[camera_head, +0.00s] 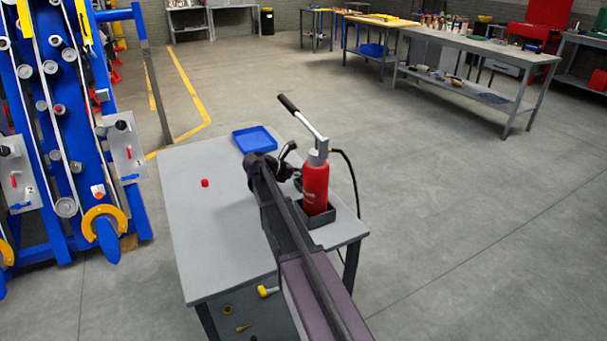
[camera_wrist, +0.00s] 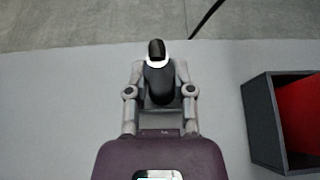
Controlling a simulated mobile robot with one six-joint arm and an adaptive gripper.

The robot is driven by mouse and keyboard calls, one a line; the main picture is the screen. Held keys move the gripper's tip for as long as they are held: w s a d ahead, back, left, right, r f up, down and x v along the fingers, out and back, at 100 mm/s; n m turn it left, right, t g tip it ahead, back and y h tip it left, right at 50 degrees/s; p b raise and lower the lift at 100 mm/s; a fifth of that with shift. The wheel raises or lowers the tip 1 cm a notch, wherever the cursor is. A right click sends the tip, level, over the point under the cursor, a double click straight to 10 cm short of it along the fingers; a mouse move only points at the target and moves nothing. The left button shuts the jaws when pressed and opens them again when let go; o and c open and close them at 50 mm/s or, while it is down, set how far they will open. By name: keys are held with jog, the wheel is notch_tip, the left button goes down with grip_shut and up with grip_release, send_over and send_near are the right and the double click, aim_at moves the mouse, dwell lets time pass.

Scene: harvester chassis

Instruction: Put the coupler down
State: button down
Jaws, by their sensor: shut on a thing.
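My gripper (camera_wrist: 160,92) is shut on the coupler (camera_wrist: 157,75), a dark piece with a pale ring and a black tip. In the wrist view the coupler stands out past the fingers, above the grey tabletop. In the head view my gripper (camera_head: 285,172) is over the table beside the red pump, and my own arm hides much of it. A dark curved piece shows at the gripper there, but I cannot tell if it is the coupler. I cannot tell whether the coupler touches the tabletop.
The grey table (camera_head: 215,240) holds a red hand pump (camera_head: 315,188) in a black holder (camera_head: 320,218), a blue tray (camera_head: 257,139) at the back and a small red cap (camera_head: 204,183). A black hose (camera_head: 350,170) hangs behind the pump. The table's left side is mostly clear.

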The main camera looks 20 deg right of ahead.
jog(key=shift+c, duration=2.4)
grip_release()
jog(key=shift+r, duration=0.1)
jog(key=shift+a+r+p, duration=0.35)
jog(key=shift+a+p, duration=0.15)
jog(key=p+v, duration=0.4)
jog(key=v, duration=0.7)
jog(key=shift+p, duration=0.4)
jog(key=shift+f, duration=0.15)
